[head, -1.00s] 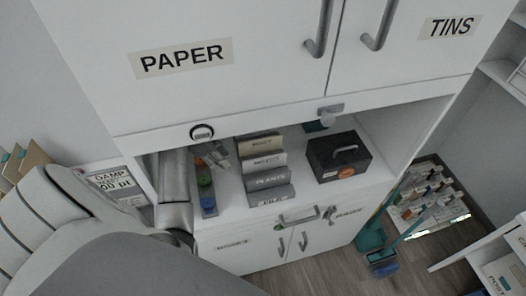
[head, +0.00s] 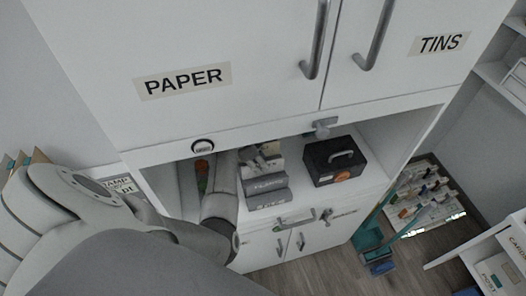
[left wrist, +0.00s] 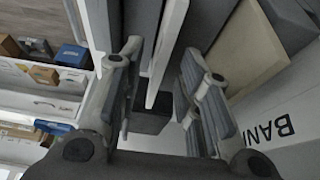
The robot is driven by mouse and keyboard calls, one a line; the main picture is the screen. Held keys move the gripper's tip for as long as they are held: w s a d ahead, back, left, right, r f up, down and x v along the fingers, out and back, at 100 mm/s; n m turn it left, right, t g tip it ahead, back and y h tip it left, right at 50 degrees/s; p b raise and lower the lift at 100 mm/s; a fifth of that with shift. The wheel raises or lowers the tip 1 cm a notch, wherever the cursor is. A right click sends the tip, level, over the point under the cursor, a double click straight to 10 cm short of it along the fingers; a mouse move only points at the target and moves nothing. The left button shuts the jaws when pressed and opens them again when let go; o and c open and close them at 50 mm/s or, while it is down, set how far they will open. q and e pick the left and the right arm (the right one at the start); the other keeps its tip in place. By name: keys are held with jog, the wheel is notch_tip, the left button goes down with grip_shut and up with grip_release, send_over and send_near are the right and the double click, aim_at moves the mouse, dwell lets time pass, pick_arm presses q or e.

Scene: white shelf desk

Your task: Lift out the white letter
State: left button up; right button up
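The grey letter sorter (head: 267,199) with labelled dividers stands on the open shelf of the white cabinet. My left gripper (head: 262,158) reaches in over its rear slots and hides part of them. In the left wrist view my left gripper (left wrist: 160,62) is open, with fingers apart on both sides of a thin white upright sheet (left wrist: 168,48), which looks like the white letter. No clear grip on it shows. A cream envelope (left wrist: 243,47) stands in the sorter to the right of the fingers. My right gripper is not in view.
A black box (head: 333,162) with a handle stands right of the sorter. The cabinet's upper edge (head: 270,139) runs close above my left arm. A round stamp-like thing (head: 203,146) is on that edge. Teal cleaning tools (head: 374,250) stand on the floor at right.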

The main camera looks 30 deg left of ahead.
pick_arm(q)
jog(key=shift+w+d+f, duration=0.2)
jog(key=shift+f, duration=0.35)
jog(key=shift+c, duration=0.5)
grip_shut()
